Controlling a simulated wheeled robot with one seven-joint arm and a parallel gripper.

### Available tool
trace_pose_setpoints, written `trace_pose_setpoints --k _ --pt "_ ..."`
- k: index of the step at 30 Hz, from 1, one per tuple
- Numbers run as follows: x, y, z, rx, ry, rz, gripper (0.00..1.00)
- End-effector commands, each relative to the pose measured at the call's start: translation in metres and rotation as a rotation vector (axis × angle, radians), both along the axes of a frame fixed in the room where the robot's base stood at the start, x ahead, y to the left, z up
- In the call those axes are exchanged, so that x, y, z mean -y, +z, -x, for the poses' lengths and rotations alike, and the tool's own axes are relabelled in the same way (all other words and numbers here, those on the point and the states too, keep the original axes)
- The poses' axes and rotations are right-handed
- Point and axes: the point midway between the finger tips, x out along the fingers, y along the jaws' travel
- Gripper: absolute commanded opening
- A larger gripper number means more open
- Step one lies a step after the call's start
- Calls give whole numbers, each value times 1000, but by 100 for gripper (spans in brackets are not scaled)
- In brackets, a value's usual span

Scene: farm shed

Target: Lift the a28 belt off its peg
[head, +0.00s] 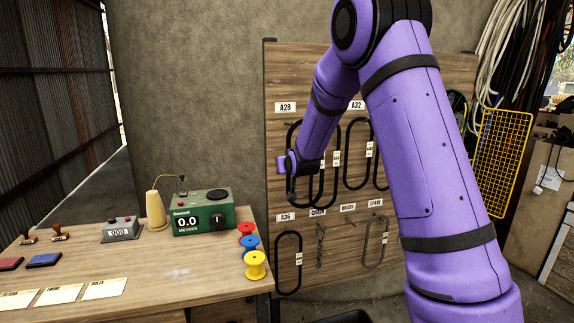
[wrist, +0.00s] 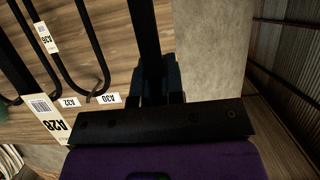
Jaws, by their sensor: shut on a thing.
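The A28 belt is a black loop on the wooden pegboard under the A28 sign (head: 285,107); its left strand shows in the head view (head: 289,137). My gripper (head: 291,180) is at the loop's left side, in front of the board. In the wrist view, my gripper (wrist: 160,90) is shut on a black strand of the belt (wrist: 143,28). The belt's A28 tag (wrist: 45,115) hangs on another strand at left. My arm hides part of the loop, and I cannot see whether its top rests on the peg.
Another belt (head: 350,150) hangs close right, under the A32 sign (head: 356,105). An A36 belt (head: 277,262) hangs below. The workbench (head: 150,282) at left carries a green meter (head: 202,212) and coloured spools (head: 255,266). A yellow grid (head: 503,150) stands right.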

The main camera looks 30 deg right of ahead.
Motion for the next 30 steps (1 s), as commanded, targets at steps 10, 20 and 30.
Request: trace_pose_setpoints --k 10,20,30 --pt "0 -9 0 0 0 0 0" --pt "0 -17 0 0 0 0 0" --pt "0 -19 0 0 0 0 0"
